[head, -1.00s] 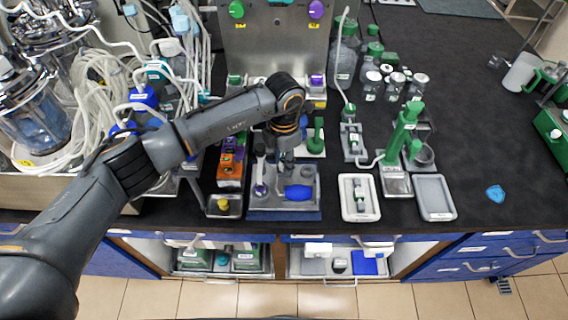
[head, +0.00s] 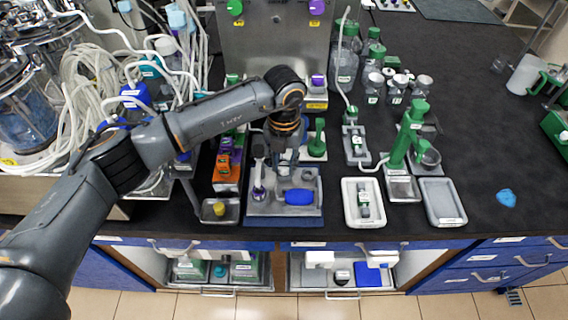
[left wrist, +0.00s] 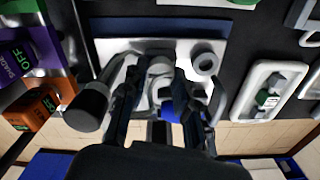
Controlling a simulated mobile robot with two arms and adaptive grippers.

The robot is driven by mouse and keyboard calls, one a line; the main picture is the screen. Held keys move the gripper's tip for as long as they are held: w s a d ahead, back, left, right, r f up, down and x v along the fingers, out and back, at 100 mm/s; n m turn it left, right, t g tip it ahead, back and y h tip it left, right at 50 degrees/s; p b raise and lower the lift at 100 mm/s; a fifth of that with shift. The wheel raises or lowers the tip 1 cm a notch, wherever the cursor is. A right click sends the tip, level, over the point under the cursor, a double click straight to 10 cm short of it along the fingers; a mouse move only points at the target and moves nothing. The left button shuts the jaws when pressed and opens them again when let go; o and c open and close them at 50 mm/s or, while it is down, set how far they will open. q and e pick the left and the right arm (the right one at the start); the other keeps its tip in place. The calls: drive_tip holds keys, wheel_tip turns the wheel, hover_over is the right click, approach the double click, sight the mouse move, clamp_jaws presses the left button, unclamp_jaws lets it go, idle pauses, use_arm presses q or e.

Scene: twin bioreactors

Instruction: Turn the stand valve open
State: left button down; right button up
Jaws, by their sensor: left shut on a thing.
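A grey tray (head: 262,209) stands on a blue base near the front edge of the bench. It holds grey fittings and a blue handle (head: 299,197), which appear to be the stand valve. My left gripper (head: 283,168) points down over the tray, just behind the blue handle. In the left wrist view my left gripper (left wrist: 158,98) has a finger on each side of a grey fitting (left wrist: 160,68) and is shut on it. Some blue shows beside the right finger. The exact contact is hidden by the fingers. My right gripper is not in view.
A dark-capped upright cylinder (left wrist: 88,104) stands close left of the fingers. Orange and purple boxes (head: 226,172) are left of the tray. A white tray (head: 349,217) and a green stand (head: 407,135) are to the right. The far right bench is mostly clear.

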sight(284, 167)
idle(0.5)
use_arm(q)
drive_tip(key=c, duration=1)
unclamp_jaws()
wheel_tip(284, 167, up, 12)
drive_tip(key=shift+f, duration=0.1)
